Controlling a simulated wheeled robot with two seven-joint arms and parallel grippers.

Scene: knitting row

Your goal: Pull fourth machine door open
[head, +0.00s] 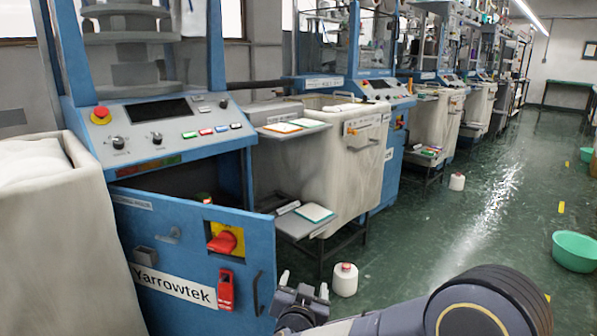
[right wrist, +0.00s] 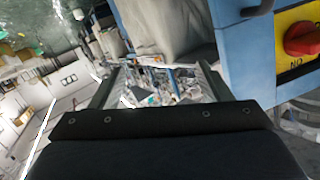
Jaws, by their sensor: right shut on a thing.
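The blue door (head: 190,262) of the nearest machine (head: 165,125) carries a Yarrowtek label, a red knob on a yellow plate and a black handle (head: 258,292) near its right edge. It stands partly swung out, with a dark gap above its top edge. My right gripper (head: 304,285) is just right of the handle. In the right wrist view, the handle (right wrist: 257,8) shows at the upper right, outside the fingers (right wrist: 155,88). My left gripper is not in view.
A white bin (head: 50,245) stands close left of the door. A white cone (head: 345,280) and a green basin (head: 574,251) are on the floor. The green aisle floor (head: 470,220) is mostly clear.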

